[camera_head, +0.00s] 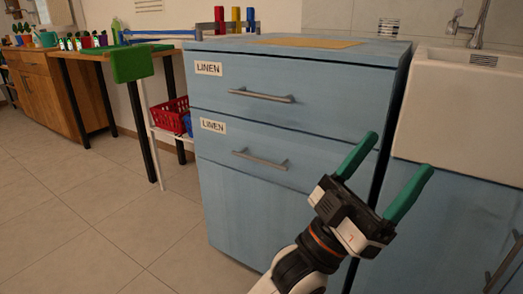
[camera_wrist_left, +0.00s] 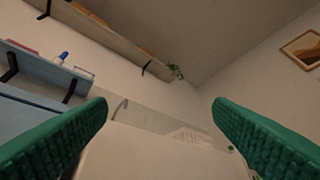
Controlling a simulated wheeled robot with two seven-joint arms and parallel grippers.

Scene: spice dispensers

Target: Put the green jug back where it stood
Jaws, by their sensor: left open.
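My left gripper (camera_head: 397,155) is in front of the blue cabinet, at the right of the head view, with its two green fingers spread wide and nothing between them. The left wrist view shows the same open fingers (camera_wrist_left: 160,106), facing the wall and ceiling. A small teal-green vessel (camera_head: 47,39) stands on the far table at the upper left, well away from my gripper. It may be the green jug, but it is too small to tell. My right gripper is not in view.
The blue cabinet (camera_head: 245,195) labelled LINEN has two closed drawers. Red, yellow and blue bottles (camera_head: 236,20) stand at its back. A white sink (camera_head: 465,110) is at the right. A red basket (camera_head: 171,115) sits on a low shelf. The tiled floor (camera_head: 90,215) at left is clear.

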